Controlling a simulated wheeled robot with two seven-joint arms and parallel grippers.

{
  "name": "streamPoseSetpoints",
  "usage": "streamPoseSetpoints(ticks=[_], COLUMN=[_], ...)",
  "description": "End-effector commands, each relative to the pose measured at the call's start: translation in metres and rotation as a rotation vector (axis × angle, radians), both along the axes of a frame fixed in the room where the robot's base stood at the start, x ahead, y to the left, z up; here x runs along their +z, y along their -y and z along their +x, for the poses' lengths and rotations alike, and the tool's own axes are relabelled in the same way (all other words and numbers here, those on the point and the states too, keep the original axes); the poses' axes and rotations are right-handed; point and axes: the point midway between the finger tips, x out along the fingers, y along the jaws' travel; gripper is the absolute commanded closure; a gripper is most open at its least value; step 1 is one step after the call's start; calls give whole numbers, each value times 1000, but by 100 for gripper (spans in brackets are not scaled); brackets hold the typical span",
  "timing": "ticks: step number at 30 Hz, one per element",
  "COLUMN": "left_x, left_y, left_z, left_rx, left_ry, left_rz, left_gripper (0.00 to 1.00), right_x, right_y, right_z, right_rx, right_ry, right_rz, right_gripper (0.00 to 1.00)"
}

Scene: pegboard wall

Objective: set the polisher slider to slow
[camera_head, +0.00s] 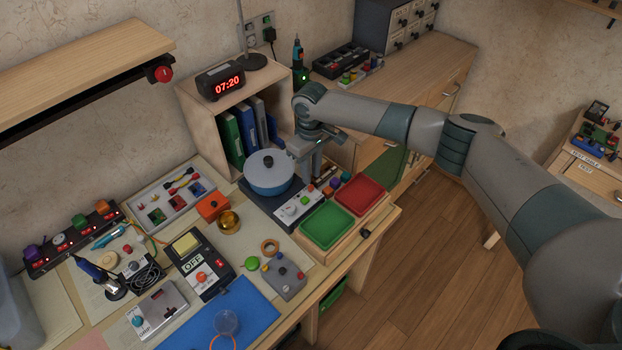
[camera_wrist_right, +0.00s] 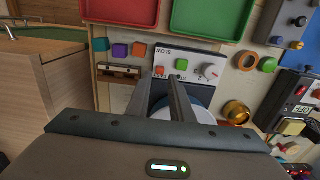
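The polisher (camera_head: 297,210) has a dark base, a white front panel and a blue round pot (camera_head: 267,174) with a dark knob on top. In the right wrist view its white panel (camera_wrist_right: 200,58) carries upside-down lettering that looks like SLOW, a small red-orange cap (camera_wrist_right: 182,65) and a pale round dial (camera_wrist_right: 209,71). I cannot tell for sure which part is the slider, or its setting. My right gripper (camera_head: 312,172) points down just above the panel's right end. In the right wrist view its fingers (camera_wrist_right: 164,78) are narrowly apart with nothing between them, beside the cap. My left gripper is out of view.
A green tray (camera_head: 327,225) and a red tray (camera_head: 360,194) stand right of the panel. Small colored blocks (camera_wrist_right: 120,50) lie close by. A shelf box with binders (camera_head: 238,135) and a clock (camera_head: 220,82) stands behind. Switches and wires crowd the bench's left.

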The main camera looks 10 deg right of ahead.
Motion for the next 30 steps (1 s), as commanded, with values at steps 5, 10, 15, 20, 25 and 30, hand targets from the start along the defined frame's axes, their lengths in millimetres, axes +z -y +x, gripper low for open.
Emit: streamPoseSetpoints(ticks=[5,10,15,20,25,30], left_x=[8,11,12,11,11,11], left_y=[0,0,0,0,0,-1], left_z=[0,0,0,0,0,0], left_rx=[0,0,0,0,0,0], left_ry=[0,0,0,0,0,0], left_rz=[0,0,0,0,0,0], left_gripper=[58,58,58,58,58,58], right_x=[-26,-43,-48,-49,-48,-48], right_y=[0,-1,0,0,0,0], right_z=[0,0,0,0,0,0], right_rx=[0,1,1,1,1,1], right_ry=[-2,-1,0,0,0,0], right_rz=[-1,-1,0,0,0,0], right_gripper=[80,80,80,80,99,100])
